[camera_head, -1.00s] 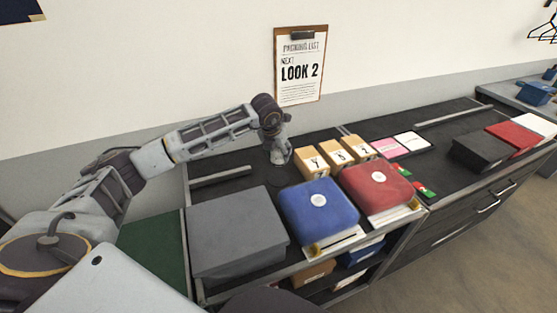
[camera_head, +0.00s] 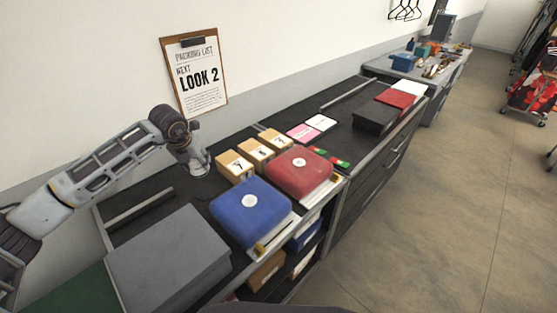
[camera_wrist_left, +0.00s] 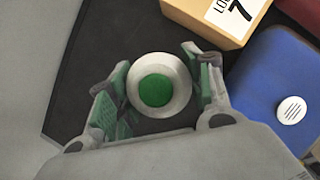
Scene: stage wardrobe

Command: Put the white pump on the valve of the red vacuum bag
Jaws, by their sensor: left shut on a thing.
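The red vacuum bag (camera_head: 318,178) lies on the counter with a round white valve (camera_head: 299,162) on its top. My left gripper (camera_head: 199,170) is to its left, behind the blue bag, low over the dark counter and pointing down. In the left wrist view the gripper (camera_wrist_left: 160,88) is shut on the white pump (camera_wrist_left: 136,73), a round pale body with a green centre, seen from above between the green-padded fingers. The pump is apart from the red bag. Whether it touches the counter I cannot tell. My right gripper is out of view.
A blue bag (camera_head: 235,217) with a similar valve lies just left of the red one. Several tan boxes (camera_head: 234,167) stand behind the bags. A grey box (camera_head: 165,260) is at the near left. Pink and white cards (camera_head: 303,133) and a black box (camera_head: 374,118) lie beyond.

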